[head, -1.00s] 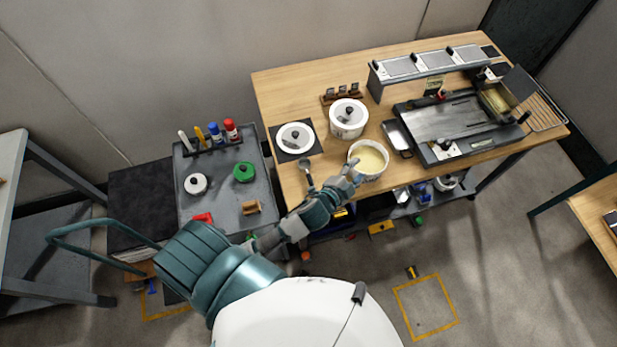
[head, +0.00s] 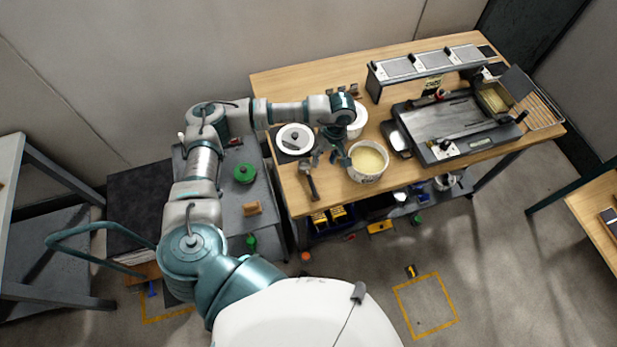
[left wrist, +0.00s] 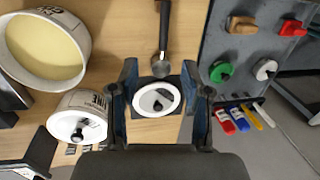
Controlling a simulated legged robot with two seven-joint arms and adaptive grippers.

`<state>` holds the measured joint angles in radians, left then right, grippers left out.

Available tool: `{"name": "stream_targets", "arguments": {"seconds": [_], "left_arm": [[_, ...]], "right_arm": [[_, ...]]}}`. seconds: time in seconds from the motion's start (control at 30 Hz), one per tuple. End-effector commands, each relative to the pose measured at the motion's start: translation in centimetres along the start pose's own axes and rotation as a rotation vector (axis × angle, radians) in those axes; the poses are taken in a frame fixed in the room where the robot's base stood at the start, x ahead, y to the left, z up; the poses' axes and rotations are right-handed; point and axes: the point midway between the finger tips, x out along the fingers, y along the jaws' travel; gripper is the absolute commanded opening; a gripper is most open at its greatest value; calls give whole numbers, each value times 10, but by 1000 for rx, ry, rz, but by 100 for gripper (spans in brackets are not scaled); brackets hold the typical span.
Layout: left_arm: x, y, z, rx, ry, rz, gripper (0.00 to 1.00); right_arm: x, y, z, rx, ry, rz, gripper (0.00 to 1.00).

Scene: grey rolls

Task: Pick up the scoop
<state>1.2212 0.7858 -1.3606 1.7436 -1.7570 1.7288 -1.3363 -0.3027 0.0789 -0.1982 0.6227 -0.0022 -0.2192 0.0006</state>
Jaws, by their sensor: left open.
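The scoop (head: 312,186) lies on the wooden table near its left front edge, its dark handle toward the front edge. In the left wrist view the scoop (left wrist: 163,35) shows at top centre, its round bowl just beyond the fingertips. My left gripper (head: 333,157) is over the table between the scoop and the pot of pale yellow batter (head: 367,158). Its fingers are apart and empty, and also show in the left wrist view (left wrist: 160,75). It appears above the table and not touching the scoop. My right gripper is in neither view.
A white lid (head: 295,137) on a dark square mat lies behind the scoop. A white lidded pot (head: 358,120) is partly hidden by my left arm. The griddle (head: 445,125) is to the right. A grey cart (head: 232,205) stands left of the table.

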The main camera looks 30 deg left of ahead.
Motion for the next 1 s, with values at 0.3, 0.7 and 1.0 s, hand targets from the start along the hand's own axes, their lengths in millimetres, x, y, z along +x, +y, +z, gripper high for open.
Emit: {"name": "stream_targets", "arguments": {"seconds": [0.3, 0.7, 1.0], "left_arm": [[47, -7, -8, 1, 30, -34, 48], [117, -9, -11, 0, 29, -27, 48], [153, -10, -4, 1, 27, -28, 48]], "right_arm": [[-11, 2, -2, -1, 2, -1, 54], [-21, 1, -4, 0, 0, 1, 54], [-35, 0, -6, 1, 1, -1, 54]]}}
